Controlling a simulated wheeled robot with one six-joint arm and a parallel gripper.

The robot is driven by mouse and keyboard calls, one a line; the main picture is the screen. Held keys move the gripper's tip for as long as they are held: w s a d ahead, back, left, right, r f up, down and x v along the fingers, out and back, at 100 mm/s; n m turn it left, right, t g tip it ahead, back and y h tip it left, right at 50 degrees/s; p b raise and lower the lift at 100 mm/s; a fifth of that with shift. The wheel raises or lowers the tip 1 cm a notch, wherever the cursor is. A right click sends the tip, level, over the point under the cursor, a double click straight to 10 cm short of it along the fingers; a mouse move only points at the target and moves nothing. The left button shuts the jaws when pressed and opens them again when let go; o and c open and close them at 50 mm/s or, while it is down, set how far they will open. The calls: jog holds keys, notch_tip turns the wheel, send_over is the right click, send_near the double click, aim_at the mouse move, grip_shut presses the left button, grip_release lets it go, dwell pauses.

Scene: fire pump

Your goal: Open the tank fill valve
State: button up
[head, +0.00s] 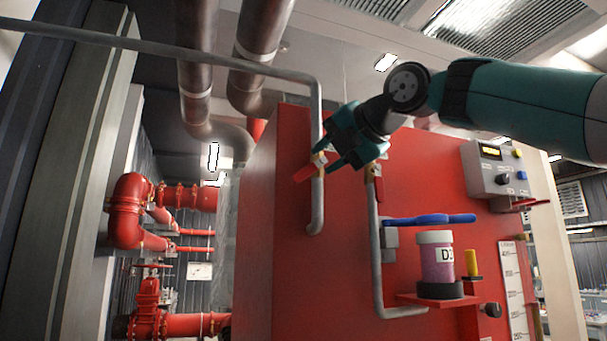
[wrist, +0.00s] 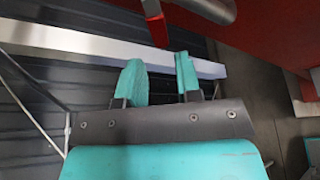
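A valve with a red lever handle (head: 306,172) sits on the left grey pipe of the red panel in the head view. A second red-handled valve (head: 378,186) sits on the right grey pipe. No readable label shows which one is the tank fill valve. My gripper (head: 338,161) is in front of the panel between these valves, its fingertips close to the left one. In the wrist view my gripper (wrist: 159,62) is open with nothing between its fingers. A red lever (wrist: 154,22) lies just beyond the fingertips, roughly in line with the gap. I cannot tell any contact.
A blue lever (head: 430,219) sticks out below the right valve. A pink jar (head: 437,262) and a yellow cylinder (head: 472,263) stand on a small red shelf (head: 412,299). A grey control box (head: 495,170) is at right. Red pipework (head: 125,215) fills the left recess.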

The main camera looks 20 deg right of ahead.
aim_at(305, 174)
jog(key=p+x, duration=0.2)
jog(key=x, duration=0.4)
jog(key=shift+w+a+r, duration=0.1)
jog(key=shift+w+r, duration=0.05)
jog(key=shift+w, duration=0.05)
jog(key=shift+w+a+f, duration=0.15)
jog(key=shift+w+f, duration=0.1)
jog(key=shift+w, duration=0.3)
grip_shut()
